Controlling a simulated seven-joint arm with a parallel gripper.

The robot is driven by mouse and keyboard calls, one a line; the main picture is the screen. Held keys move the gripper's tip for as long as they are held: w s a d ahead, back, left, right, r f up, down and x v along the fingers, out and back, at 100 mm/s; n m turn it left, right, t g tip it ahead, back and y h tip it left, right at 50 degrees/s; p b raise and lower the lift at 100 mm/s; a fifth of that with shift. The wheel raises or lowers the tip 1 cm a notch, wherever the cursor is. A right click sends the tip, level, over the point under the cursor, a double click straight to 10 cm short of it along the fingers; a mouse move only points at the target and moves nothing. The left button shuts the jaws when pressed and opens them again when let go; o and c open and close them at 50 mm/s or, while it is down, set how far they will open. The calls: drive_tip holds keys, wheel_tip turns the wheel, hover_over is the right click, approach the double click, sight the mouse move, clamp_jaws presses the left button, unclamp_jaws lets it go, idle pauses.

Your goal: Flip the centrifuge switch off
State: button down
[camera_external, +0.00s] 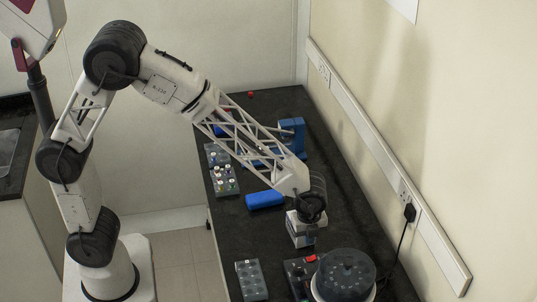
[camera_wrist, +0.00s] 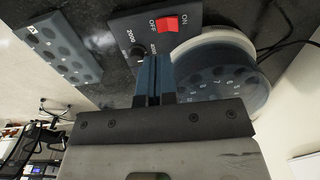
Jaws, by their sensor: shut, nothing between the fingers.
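The centrifuge (camera_external: 345,272) stands at the near end of the dark bench, with a round translucent lid; the lid also shows in the wrist view (camera_wrist: 232,75). Its black control panel (camera_wrist: 118,25) carries a red rocker switch (camera_wrist: 172,24), between the printed words OFF and ON. I cannot tell which side of the rocker is pressed. The switch also shows in the external view (camera_external: 311,258). My gripper (camera_wrist: 155,62) has its blue fingers shut together and empty. In the wrist view the fingertips lie below the switch, apart from it in the picture, and overlap the panel's lower part.
A dial (camera_wrist: 136,53) with numbers sits on the panel beside the fingers. A grey tube rack (camera_wrist: 62,48) lies left of the panel. Farther along the bench are a blue block (camera_external: 265,199) and a rack with vials (camera_external: 222,172). A black cable (camera_external: 400,240) runs to the wall socket.

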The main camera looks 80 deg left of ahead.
wheel_tip(320, 180, up, 6)
drive_tip(key=s, duration=0.1)
drive_tip(key=shift+s, duration=0.2)
idle(0.3)
drive_tip(key=s+a+r+n+t, duration=0.1)
drive_tip(key=s+a+r+n, duration=0.4)
drive_tip(key=s, duration=0.3)
drive_tip(key=s+a+r+n, duration=0.4)
drive_tip(key=s+r, duration=0.3)
drive_tip(key=s, duration=0.1)
drive_tip(key=s+a+r+n, duration=0.1)
drive_tip(key=s+n, duration=0.3)
drive_tip(key=s, duration=0.5)
drive_tip(key=s+a+r+n+t, duration=0.1)
drive_tip(key=s+a+n, duration=0.3)
drive_tip(key=s, duration=0.4)
drive_tip(key=shift+s+a+n, duration=0.3)
drive_tip(key=shift+s+n, duration=0.05)
drive_tip(key=shift+n, duration=0.05)
drive_tip(key=shift+r, duration=0.1)
